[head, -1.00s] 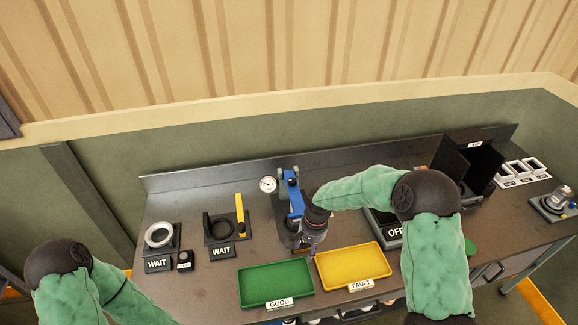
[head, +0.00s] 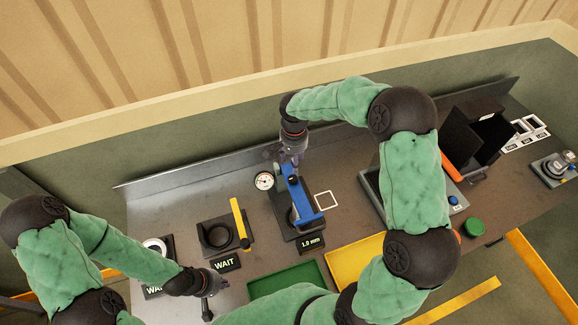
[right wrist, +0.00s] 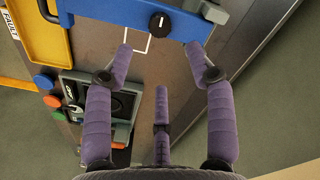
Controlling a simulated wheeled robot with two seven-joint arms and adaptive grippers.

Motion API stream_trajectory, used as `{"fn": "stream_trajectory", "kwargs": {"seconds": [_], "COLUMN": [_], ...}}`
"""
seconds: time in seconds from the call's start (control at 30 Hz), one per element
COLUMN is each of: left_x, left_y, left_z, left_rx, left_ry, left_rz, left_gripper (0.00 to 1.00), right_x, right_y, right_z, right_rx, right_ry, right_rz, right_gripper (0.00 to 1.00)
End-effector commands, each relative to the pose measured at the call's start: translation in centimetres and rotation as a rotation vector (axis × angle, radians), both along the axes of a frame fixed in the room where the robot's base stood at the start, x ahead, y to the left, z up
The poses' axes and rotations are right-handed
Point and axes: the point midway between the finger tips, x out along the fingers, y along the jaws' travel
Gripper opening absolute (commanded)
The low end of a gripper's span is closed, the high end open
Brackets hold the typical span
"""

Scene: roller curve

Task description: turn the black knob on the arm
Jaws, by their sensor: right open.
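The black knob (right wrist: 160,22) with a white pointer line sits on the blue arm (right wrist: 130,8) at the top of the right wrist view. In the head view my right gripper (head: 292,152) is at the back end of the blue arm. My left gripper (head: 212,290) is low at the front left; its fingers are too small to read.
A round dial (head: 264,181) is beside the blue arm. A "1.0 mm" display (head: 311,243), green tray (head: 285,282) and yellow tray (head: 352,262) lie in front. My right arm covers much of the right side.

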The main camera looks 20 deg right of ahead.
Motion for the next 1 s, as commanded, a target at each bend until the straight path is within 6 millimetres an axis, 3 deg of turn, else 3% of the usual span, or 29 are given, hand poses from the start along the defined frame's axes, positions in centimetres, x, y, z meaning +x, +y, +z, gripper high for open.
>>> {"fn": "stream_trajectory", "kwargs": {"seconds": [0.4,0.6,1.0], "left_x": [0.1,0.1,0.1], "left_y": [0.0,0.0,0.0], "left_z": [1.3,1.7,1.8], "left_rx": [0.000,0.000,0.000], "left_ry": [-0.001,-0.002,-0.002], "left_rz": [0.000,0.001,0.001], "left_gripper": [0.00,0.00,0.00], "right_x": [-0.1,0.0,0.0], "right_y": [0.0,0.0,0.0], "right_z": [-6.8,-9.3,-10.3], "right_rx": [0.001,0.001,0.001], "right_ry": [0.004,0.003,0.000], "right_rz": [0.001,0.000,0.001], "right_gripper": [0.56,0.56,0.56]}}
